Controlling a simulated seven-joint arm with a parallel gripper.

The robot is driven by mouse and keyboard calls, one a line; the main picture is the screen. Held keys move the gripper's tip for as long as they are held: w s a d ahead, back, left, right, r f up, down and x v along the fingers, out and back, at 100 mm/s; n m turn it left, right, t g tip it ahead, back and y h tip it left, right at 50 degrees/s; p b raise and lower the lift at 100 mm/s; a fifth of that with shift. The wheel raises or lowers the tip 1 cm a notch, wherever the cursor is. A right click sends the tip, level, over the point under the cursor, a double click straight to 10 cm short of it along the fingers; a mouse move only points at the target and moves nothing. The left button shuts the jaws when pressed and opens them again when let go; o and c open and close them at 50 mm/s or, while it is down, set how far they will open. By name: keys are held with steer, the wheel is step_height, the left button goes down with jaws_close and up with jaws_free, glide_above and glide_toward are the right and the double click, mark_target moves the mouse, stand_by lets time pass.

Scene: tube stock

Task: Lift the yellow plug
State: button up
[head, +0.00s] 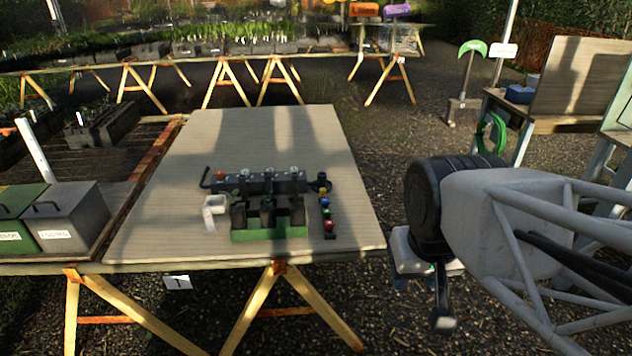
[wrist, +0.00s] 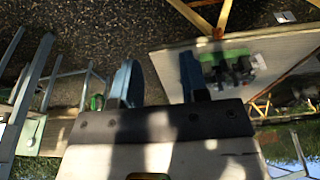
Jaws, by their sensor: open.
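The yellow plug (head: 325,202) is a tiny spot in the head view. It sits in a short dark strip with a blue, a green and a red plug, on the table (head: 330,140) just right of a green tray (head: 270,234). My gripper (head: 424,300) hangs off the table's right side, over the gravel, well apart from the plug. In the wrist view its two blue-grey fingers (wrist: 157,82) are spread with nothing between them. The plug cannot be made out in the wrist view, where the tray (wrist: 224,54) appears small beyond the right finger.
Grey (head: 75,215) and green (head: 20,225) bins stand at the left. The table's back half and front right are bare.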

steer(key=shift+w, duration=0.1)
steer(key=w+r+m, duration=0.3)
steer(key=w, duration=0.6)
steer(key=m+g, duration=0.3)
steer(key=m, duration=1.6)
glide_above(323, 189)
step_height(323, 189, down, 32)
steer(key=shift+a+f, duration=0.1)
steer(key=shift+w+f, duration=0.15)
steer(key=shift+f, duration=0.05)
steer(key=shift+f, duration=0.1)
